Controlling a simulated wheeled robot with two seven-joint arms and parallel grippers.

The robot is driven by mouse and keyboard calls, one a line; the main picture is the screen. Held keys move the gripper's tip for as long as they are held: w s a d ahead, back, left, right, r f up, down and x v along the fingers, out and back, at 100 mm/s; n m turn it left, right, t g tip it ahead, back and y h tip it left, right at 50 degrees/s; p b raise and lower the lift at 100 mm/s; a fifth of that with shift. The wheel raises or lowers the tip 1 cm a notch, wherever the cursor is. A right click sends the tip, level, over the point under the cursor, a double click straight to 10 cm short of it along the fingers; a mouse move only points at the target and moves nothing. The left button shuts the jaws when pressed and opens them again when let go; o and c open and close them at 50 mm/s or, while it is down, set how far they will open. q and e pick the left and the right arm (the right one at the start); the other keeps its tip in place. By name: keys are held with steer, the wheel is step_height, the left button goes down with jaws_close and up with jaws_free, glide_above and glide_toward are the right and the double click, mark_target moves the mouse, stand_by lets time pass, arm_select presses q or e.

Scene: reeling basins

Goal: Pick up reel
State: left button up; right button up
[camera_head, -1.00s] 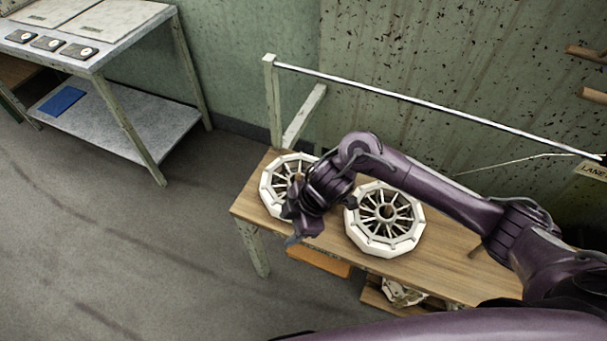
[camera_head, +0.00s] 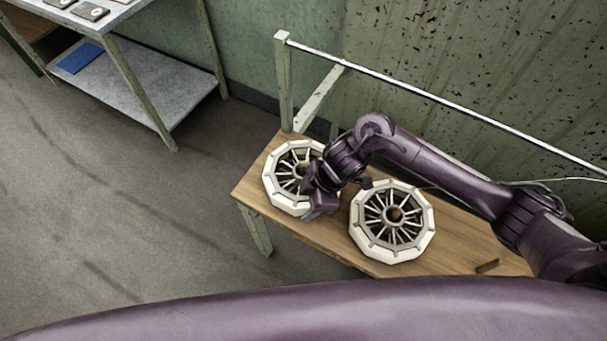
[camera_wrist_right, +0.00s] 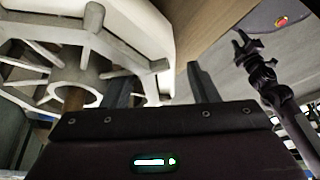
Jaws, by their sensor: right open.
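Two white, many-sided spoked reels lie flat on the wooden table: a left reel (camera_head: 272,172) and a right reel (camera_head: 365,236). My right gripper (camera_head: 310,200) is over the near right edge of the left reel and hides part of it. In the wrist view, the open, empty right gripper (camera_wrist_right: 162,82) has a reel's rim (camera_wrist_right: 135,38) ahead of it, with the left finger nearer the spokes and the right finger outside the rim. Contact cannot be told. What appears to be my left gripper (camera_wrist_right: 246,48) is at right in the wrist view; its jaws are unclear.
The wooden table (camera_head: 330,235) has a small peg (camera_head: 487,266) at its right. A metal rail (camera_head: 430,95) on a post (camera_head: 284,85) runs behind it. A grey metal shelf (camera_head: 150,85) stands at upper left. The floor between is clear.

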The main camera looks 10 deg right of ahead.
steer(key=x, duration=0.2)
steer(key=shift+a+f, duration=0.15)
steer(key=shift+f, duration=0.1)
jaws_close()
